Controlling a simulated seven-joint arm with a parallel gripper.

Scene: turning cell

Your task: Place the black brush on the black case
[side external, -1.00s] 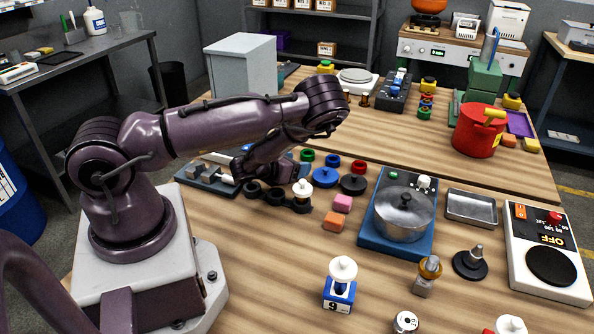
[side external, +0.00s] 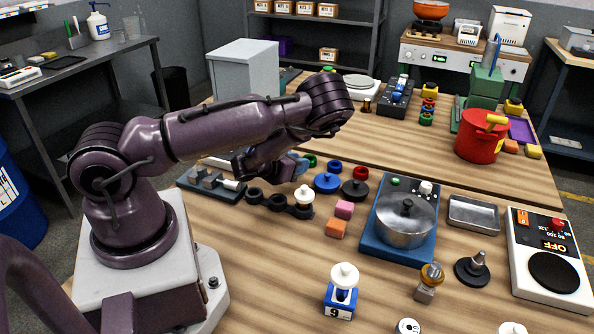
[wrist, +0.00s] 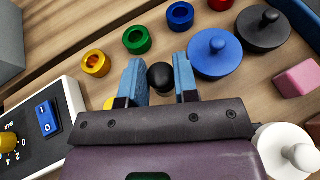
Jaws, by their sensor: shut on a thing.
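My gripper (side external: 300,166) is raised above the table, left of the colored rings. In the wrist view its two light-blue fingers (wrist: 159,84) stand on either side of a black round-topped thing (wrist: 160,76) and are shut on it. Only its round black top shows, so I cannot tell for sure that it is the black brush. In the side view my arm and gripper hide it. I cannot pick out the black case with certainty.
Near my gripper are green (wrist: 137,40), yellow (wrist: 95,62) and blue rings (wrist: 180,15), a blue knobbed disc (wrist: 215,57) and a black one (wrist: 263,28). A pot (side external: 406,219) stands on a blue base. A vise (side external: 210,184) lies left. Bare wood shows at front center.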

